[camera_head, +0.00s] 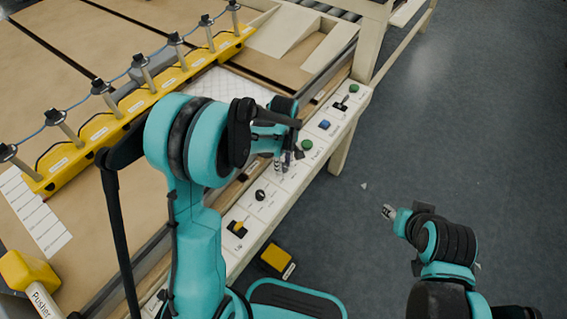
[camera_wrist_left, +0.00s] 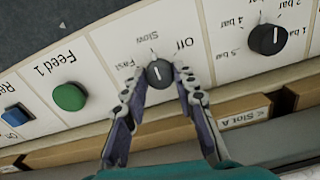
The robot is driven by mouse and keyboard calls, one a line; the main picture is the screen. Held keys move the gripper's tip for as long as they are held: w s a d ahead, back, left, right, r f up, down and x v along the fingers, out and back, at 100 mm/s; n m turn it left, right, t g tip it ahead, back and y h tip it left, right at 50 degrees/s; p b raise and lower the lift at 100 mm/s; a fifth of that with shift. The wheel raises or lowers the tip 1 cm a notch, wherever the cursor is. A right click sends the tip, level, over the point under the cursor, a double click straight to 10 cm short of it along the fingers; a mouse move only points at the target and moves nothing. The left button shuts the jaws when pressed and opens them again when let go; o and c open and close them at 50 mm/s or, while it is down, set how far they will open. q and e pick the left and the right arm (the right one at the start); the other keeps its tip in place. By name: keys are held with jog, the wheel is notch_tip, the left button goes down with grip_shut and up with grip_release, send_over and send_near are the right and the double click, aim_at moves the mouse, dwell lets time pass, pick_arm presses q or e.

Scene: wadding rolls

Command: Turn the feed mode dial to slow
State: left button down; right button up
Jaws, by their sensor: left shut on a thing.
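The feed mode dial (camera_wrist_left: 159,74) is a small black knob on the white control panel, with Off, Slow and Fast marked around it. Its white pointer line faces roughly up in the left wrist view, towards the gap around Slow and Off; I cannot tell the exact setting. My left gripper (camera_wrist_left: 159,86) is shut on the dial, one finger on each side. In the head view my left gripper (camera_head: 280,166) is over the panel and largely hides the dial. My right gripper (camera_head: 388,211) is away from the panel, over the floor; its finger gap is too small to judge.
Beside the dial are a green Feed 1 button (camera_wrist_left: 69,97), a blue button (camera_wrist_left: 18,114) and a black pressure dial (camera_wrist_left: 267,39). A yellow box (camera_head: 276,257) lies beside the panel.

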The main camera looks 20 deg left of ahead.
aim_at(284, 166)
dwell(0.3)
pick_arm(q)
jog(key=c, duration=1.2)
grip_release()
jog(key=shift+r, duration=0.1)
notch_tip(284, 166, up, 12)
jog(key=shift+f, duration=0.1)
jog(key=shift+s, duration=0.1)
jog(key=s+r+m+t, duration=0.1)
jog(key=s+m+t, duration=0.1)
jog(key=s+m, duration=0.2)
jog(key=s+a+r+m+t, duration=0.1)
jog(key=s+m+t, duration=0.1)
jog(key=s+m, duration=0.2)
jog(key=s+a+r+m+t, duration=0.1)
jog(key=s+r+m+t, duration=0.1)
jog(key=s, duration=0.6)
jog(key=shift+s+a+m+t, duration=0.2)
jog(key=shift+m+t, duration=0.1)
jog(key=shift+m, duration=0.3)
jog(key=shift+s+a+m+t, duration=0.1)
jog(key=shift+s+m+t, duration=0.15)
jog(key=shift+m, duration=0.35)
